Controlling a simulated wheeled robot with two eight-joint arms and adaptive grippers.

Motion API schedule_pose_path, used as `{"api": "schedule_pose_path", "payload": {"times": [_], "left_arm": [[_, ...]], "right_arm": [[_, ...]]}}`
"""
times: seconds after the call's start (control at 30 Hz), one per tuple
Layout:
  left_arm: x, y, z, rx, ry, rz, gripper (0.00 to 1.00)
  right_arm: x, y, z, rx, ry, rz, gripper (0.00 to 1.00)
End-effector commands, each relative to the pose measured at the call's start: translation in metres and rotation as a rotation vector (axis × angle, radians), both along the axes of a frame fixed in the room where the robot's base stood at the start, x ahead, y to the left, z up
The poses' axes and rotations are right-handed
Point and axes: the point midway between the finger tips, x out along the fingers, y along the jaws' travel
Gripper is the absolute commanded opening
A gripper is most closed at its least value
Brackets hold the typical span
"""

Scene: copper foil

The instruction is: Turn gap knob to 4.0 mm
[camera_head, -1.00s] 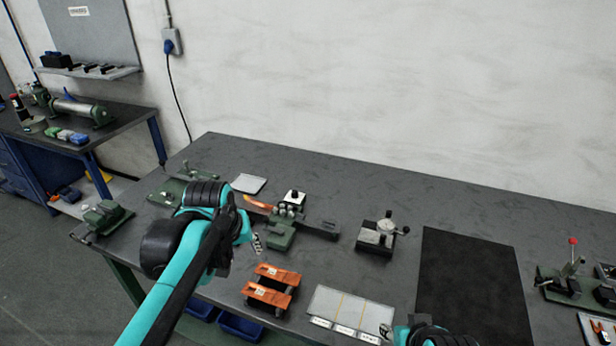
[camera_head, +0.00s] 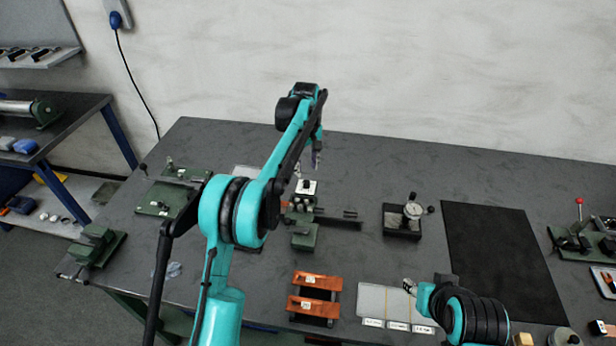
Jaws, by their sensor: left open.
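The small green rolling device (camera_head: 304,235) stands near the middle of the bench, with several light rollers on it. On its top is a white plate with a black knob (camera_head: 306,185), which I take for the gap knob; its scale is too small to read. My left gripper (camera_head: 316,160) hangs above and slightly right of the knob, apart from it, open and empty. My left arm hides the device's left side. My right gripper (camera_head: 408,286) is low over the front of the bench, by the pale labelled tray; its fingers are too small to judge.
A dial gauge on a block (camera_head: 405,216) stands right of the device. Two orange stands (camera_head: 315,304) and a labelled tray (camera_head: 376,302) lie in front. A black mat (camera_head: 500,250) lies right, beside a red-knobbed lever tool (camera_head: 576,235). The bench's back strip is clear.

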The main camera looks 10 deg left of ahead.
Motion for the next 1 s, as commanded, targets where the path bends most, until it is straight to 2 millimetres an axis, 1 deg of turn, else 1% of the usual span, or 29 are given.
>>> {"api": "schedule_pose_path", "payload": {"times": [0.03, 0.1, 0.2, 0.33, 0.5, 0.73, 0.77, 0.8, 0.87, 0.9, 0.93, 1.0], "left_arm": [[0.0, 0.0, -0.011, 0.0, 0.0, 0.0, 0.44], [0.0, 0.0, -0.024, 0.0, 0.0, -0.001, 0.44], [0.0, 0.0, -0.041, 0.0, -0.001, -0.001, 0.44], [0.0, 0.0, -0.057, 0.0, -0.001, -0.001, 0.44], [0.0, 0.0, -0.066, 0.0, -0.001, -0.001, 0.44], [0.0, 0.0, -0.067, 0.0, -0.001, -0.002, 0.44], [0.0, 0.0, -0.067, 0.0, -0.001, -0.002, 0.41], [0.0, 0.0, -0.067, 0.0, -0.001, -0.002, 0.3], [0.0, 0.0, -0.066, 0.0, -0.001, -0.002, 0.15], [0.0, 0.0, -0.066, 0.0, -0.001, -0.002, 0.04], [0.0, 0.0, -0.066, 0.0, -0.001, -0.002, 0.0], [0.0, 0.0, -0.066, 0.0, -0.001, -0.002, 0.0]], "right_arm": [[0.0, 0.0, -0.006, 0.0, 0.0, 0.0, 0.4], [0.0, 0.0, -0.011, 0.0, 0.0, 0.0, 0.4], [0.0, 0.0, -0.017, 0.0, 0.0, 0.0, 0.4], [0.0, 0.0, -0.023, 0.0, 0.0, 0.0, 0.4], [0.0, 0.0, -0.026, 0.0, 0.0, 0.0, 0.4], [0.0, 0.0, -0.025, 0.0, 0.0, 0.0, 0.4], [0.0, 0.0, -0.025, 0.0, 0.0, 0.0, 0.4], [0.0, 0.0, -0.025, 0.0, 0.0, 0.0, 0.4], [0.0, 0.0, -0.025, 0.0, 0.0, 0.0, 0.4], [0.0, 0.0, -0.025, 0.0, 0.0, 0.0, 0.4], [0.0, 0.0, -0.025, 0.0, 0.0, 0.0, 0.4], [0.0, 0.0, -0.025, 0.0, 0.0, 0.0, 0.4]]}}
